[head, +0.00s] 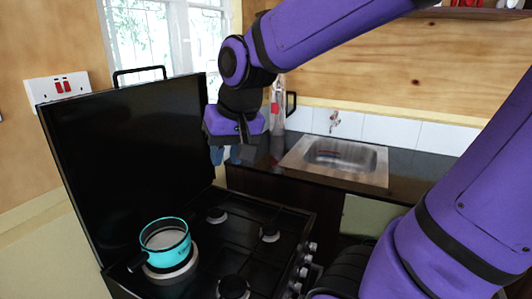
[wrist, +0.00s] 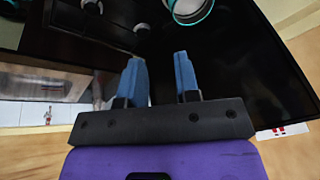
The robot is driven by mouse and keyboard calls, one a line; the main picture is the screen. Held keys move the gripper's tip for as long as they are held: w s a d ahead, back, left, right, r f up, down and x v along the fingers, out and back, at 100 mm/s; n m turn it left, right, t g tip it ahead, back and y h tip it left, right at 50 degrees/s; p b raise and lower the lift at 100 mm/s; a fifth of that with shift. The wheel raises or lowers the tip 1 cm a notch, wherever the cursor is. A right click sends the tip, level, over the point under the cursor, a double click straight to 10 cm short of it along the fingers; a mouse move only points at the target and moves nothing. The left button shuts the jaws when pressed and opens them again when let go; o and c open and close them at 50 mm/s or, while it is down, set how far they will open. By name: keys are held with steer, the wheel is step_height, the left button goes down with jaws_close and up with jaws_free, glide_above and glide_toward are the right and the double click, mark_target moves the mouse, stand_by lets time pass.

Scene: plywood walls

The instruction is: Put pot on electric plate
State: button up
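The turquoise pot (head: 165,243) stands upright at the front left of the stove, with its dark handle pointing left. It rests on the pale round electric plate (head: 173,272), whose rim shows beneath it. In the wrist view, part of the pot (wrist: 190,20) shows at the top edge. My gripper (head: 233,155) is raised above the back right of the stove, clear of the pot. Its blue fingers (wrist: 160,75) are apart with nothing between them.
The black stove top (head: 205,250) has several burners and knobs along its right side. Its tall black lid (head: 125,150) stands open at the left. A sink (head: 345,155) is set in the dark counter at the right. A bottle (head: 277,105) stands behind my gripper.

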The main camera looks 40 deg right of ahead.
steer(key=s+d+r+n+t, duration=0.1)
steer(key=s+r+n, duration=0.1)
steer(key=s, duration=0.7)
steer(key=shift+s+d+r+n+h, duration=0.15)
steer(key=shift+s+r+n+h, duration=0.25)
steer(key=shift+n, duration=0.1)
steer(key=shift+d, duration=0.1)
stand_by(0.6)
